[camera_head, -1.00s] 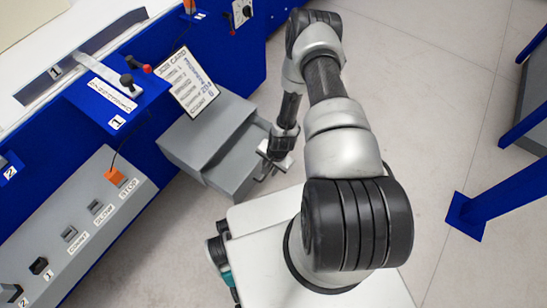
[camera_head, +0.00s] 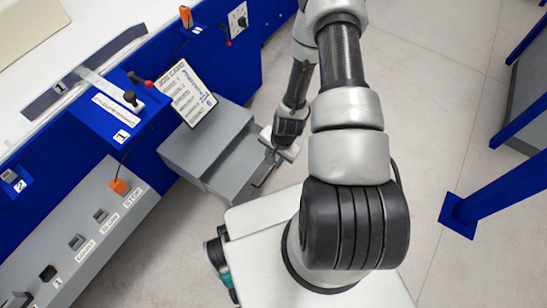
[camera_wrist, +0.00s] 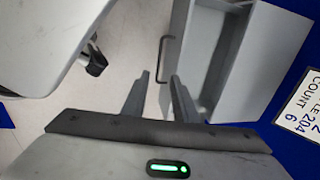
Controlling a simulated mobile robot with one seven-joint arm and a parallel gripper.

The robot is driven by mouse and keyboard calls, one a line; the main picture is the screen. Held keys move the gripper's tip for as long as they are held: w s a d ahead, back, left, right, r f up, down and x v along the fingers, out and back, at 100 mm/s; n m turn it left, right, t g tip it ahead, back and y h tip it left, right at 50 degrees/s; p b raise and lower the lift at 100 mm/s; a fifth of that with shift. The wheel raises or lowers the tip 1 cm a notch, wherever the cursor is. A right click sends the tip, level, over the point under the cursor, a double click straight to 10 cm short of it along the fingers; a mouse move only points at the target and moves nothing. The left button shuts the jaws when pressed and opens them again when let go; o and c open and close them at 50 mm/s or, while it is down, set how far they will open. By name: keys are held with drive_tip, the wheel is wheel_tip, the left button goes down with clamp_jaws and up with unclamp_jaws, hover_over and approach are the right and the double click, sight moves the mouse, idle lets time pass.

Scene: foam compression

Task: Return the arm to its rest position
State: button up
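My arm (camera_head: 345,110) reaches up from my base, and its elbow is cut off by the top edge of the head view. The forearm comes down to my gripper (camera_head: 263,172), which hangs beside the grey drawer cabinet (camera_head: 190,155). In the wrist view my gripper (camera_wrist: 160,76) shows two fingers apart with nothing held between them. The cabinet's open drawer (camera_wrist: 207,50) and its bar handle (camera_wrist: 163,55) show beyond the fingers. The handle lines up between the fingertips in the picture, but I cannot tell how far below it is.
A blue machine (camera_head: 235,70) with a job card (camera_head: 187,92) runs along the left. A grey switch panel (camera_head: 95,225) stands at lower left. A blue post (camera_head: 510,180) stands on the right. Pale floor (camera_head: 430,110) between post and arm is clear.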

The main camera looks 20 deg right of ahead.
idle(0.4)
drive_tip(key=w+r+n+t+h, duration=0.1)
drive_tip(key=w+r+n, duration=0.2)
drive_tip(key=r, duration=1.1)
drive_tip(key=w+r+n, duration=0.2)
drive_tip(key=w+r, duration=0.2)
drive_tip(key=r, duration=1.1)
drive_tip(key=s+a+r+n+t, duration=0.1)
drive_tip(key=s+r+n, duration=0.15)
drive_tip(key=r, duration=0.45)
drive_tip(key=s+a+r+n+t, duration=0.1)
drive_tip(key=s+r, duration=0.2)
drive_tip(key=r, duration=0.4)
drive_tip(key=s+a+r+n, duration=0.2)
drive_tip(key=s+r+n, duration=0.1)
drive_tip(key=s+r, duration=0.85)
wheel_tip(320, 180, up, 20)
drive_tip(key=s+p, duration=0.1)
drive_tip(key=p, duration=2)
drive_tip(key=shift+s+f+t, duration=0.15)
drive_tip(key=shift+s+t, duration=0.05)
drive_tip(key=shift+t, duration=0.2)
drive_tip(key=shift+s, duration=0.1)
